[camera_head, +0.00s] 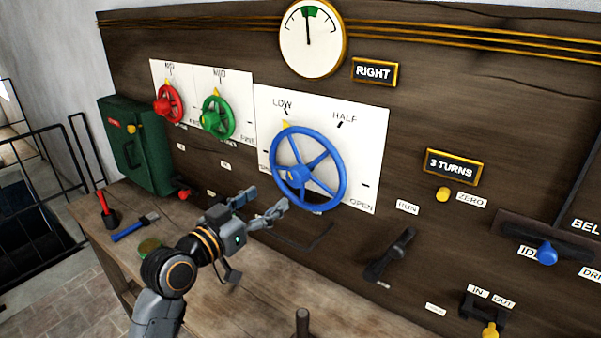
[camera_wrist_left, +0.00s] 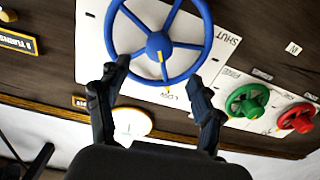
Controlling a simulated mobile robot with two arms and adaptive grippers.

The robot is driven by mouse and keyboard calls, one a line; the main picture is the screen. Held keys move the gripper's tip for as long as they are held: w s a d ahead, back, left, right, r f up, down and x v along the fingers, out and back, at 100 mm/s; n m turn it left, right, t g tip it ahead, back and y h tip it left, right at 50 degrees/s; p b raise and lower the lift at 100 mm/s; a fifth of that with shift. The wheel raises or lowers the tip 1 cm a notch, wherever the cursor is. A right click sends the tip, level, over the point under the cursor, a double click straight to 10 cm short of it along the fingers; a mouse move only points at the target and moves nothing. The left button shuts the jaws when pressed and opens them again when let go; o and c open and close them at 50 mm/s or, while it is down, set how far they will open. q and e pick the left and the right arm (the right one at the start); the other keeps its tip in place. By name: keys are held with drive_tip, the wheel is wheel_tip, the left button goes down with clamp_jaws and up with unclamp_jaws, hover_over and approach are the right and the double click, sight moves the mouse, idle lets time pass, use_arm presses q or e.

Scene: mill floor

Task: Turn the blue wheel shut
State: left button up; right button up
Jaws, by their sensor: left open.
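The blue wheel (camera_head: 300,172) is a spoked handwheel on a white plate (camera_head: 369,150) with labels LOW, HALF and OPEN. Its yellow mark sits at the upper left of the rim, by LOW. The wheel also shows in the left wrist view (camera_wrist_left: 158,42), where a SHUT label is readable on the plate. My left gripper (camera_head: 268,200) is open and empty, just left of and below the wheel's lower left rim. In the left wrist view its fingers (camera_wrist_left: 158,72) point at the wheel, apart from each other, with the hub between and beyond them; contact cannot be told. My right gripper is out of view.
A red wheel (camera_head: 169,104) and a green wheel (camera_head: 218,117) are on the panel to the left. A dark lever (camera_head: 391,254) is to the right. A green box (camera_head: 134,145), a red-handled tool (camera_head: 106,208) and a blue-handled tool (camera_head: 130,231) are on the bench. A gauge (camera_head: 313,40) hangs above.

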sight(292, 179)
use_arm(q)
drive_tip(key=p+x, duration=0.3)
drive_tip(key=x, duration=0.9)
drive_tip(key=shift+w+d+r, duration=0.1)
drive_tip(key=shift+w+d, duration=0.05)
drive_tip(key=shift+w+d+p, duration=0.3)
drive_tip(key=shift+w+d, duration=0.1)
drive_tip(key=shift+w, duration=0.1)
drive_tip(key=c, duration=1.2)
drive_tip(key=shift+o, duration=0.2)
